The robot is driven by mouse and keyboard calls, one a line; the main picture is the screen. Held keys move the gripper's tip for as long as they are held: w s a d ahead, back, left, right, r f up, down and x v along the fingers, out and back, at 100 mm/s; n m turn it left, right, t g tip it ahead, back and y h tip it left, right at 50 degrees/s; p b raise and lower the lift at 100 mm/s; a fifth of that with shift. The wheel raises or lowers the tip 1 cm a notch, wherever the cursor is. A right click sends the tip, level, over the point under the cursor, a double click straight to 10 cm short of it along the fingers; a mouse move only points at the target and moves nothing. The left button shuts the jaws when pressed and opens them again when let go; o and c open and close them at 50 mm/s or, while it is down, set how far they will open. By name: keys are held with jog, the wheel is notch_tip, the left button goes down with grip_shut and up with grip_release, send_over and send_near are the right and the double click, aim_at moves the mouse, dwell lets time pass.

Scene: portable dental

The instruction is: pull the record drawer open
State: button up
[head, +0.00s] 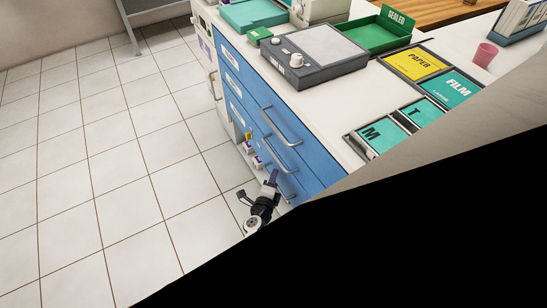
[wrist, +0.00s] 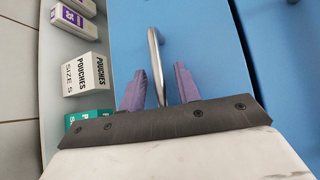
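A blue drawer cabinet (head: 257,98) stands along the counter, its fronts looking flush and shut. Silver bar handles run down it: an upper handle (head: 281,127), a middle handle (head: 274,153) and a low handle (head: 286,190). The labels on the fronts are too small to read, so I cannot tell which is the record drawer. My gripper (head: 270,180) is at the low part of the cabinet. In the wrist view my gripper (wrist: 160,72) is open, its purple fingers either side of a bar handle (wrist: 153,45), with a gap on both sides.
White boxes marked pouches (wrist: 86,74) stand on an open shelf beside the drawers, close to my gripper. The countertop holds a grey device (head: 310,56), a green tray (head: 372,36) and labelled bins (head: 416,62). The tiled floor (head: 110,150) left of the cabinet is clear.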

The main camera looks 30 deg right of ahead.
grip_shut()
jog(key=shift+a, duration=0.1)
